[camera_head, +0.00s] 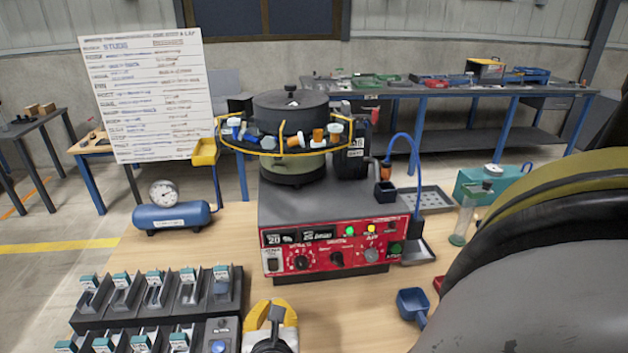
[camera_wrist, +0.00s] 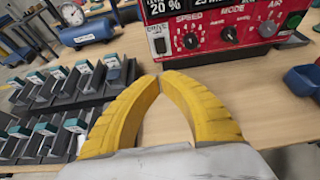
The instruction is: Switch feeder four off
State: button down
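A bowl feeder (camera_head: 292,130) stands on a dark grey base on the wooden table, with a red control panel (camera_head: 335,245) in front. A black and white rocker switch (camera_head: 272,265) sits at the panel's lower left; it also shows in the wrist view (camera_wrist: 160,45), beside the speed knob (camera_wrist: 191,41). I cannot tell its position or read a feeder number. My gripper (camera_head: 272,303) is below and in front of the panel's left part. In the wrist view its yellow fingertips (camera_wrist: 159,77) nearly meet, with nothing between them, apart from the switch.
Racks of teal-labelled parts (camera_head: 155,290) stand left of my gripper. A blue air tank (camera_head: 173,216) with a gauge is behind them. A blue scoop (camera_head: 412,305) lies right of the feeder. My arm covers the right side. Bare table lies just before the panel.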

send_near(271, 267)
notch_tip(271, 267, down, 4)
jog(key=w, duration=0.4)
jog(key=w+a, duration=0.1)
jog(key=shift+r, duration=0.35)
jog(key=shift+w+a, duration=0.15)
jog(key=shift+w, duration=0.15)
jog(key=shift+w+a+r, duration=0.1)
jog(key=shift+w, duration=0.3)
